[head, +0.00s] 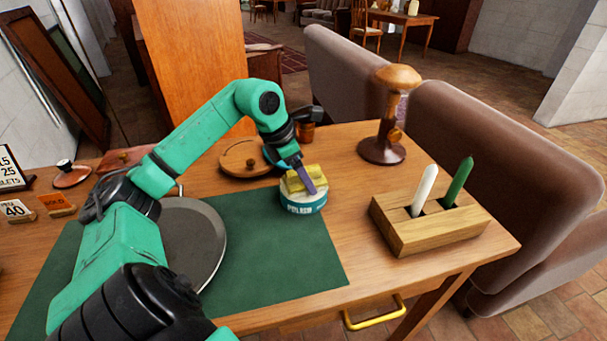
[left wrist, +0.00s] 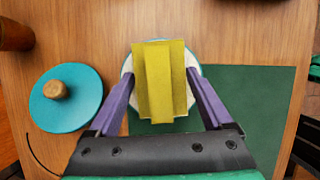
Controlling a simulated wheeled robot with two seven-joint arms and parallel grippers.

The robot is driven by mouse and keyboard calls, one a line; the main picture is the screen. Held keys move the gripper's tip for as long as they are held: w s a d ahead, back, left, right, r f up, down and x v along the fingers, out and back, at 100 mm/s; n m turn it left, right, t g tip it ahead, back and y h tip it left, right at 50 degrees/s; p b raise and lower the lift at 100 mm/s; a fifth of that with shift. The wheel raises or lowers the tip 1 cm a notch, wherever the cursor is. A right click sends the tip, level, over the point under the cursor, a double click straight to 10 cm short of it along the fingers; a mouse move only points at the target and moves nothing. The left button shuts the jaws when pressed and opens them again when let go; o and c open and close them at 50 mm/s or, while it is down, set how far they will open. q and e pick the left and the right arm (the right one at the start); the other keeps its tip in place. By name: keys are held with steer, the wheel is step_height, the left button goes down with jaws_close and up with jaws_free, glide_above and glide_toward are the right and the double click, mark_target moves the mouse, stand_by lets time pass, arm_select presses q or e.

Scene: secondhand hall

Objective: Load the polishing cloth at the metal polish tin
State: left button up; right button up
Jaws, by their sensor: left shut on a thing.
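The metal polish tin (head: 303,203), round with a white and teal side, stands on the table at the green mat's far right corner. The polishing cloth (head: 297,183), a folded yellow piece, is at the top of the tin, on or just above it; I cannot tell if they touch. My left gripper (head: 306,181) is shut on the cloth from above. In the left wrist view the cloth (left wrist: 165,80) lies between the purple fingers and covers most of the tin (left wrist: 127,68), whose pale rim shows around it. My right gripper is not in view.
A wooden block with two candle-like sticks (head: 430,232) and a wooden stand (head: 382,150) are to the right. A grey plate (head: 195,240) is left.

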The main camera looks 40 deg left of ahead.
arm_select(q)
step_height(320, 180, up, 7)
steer(key=p, duration=0.6)
stand_by(0.4)
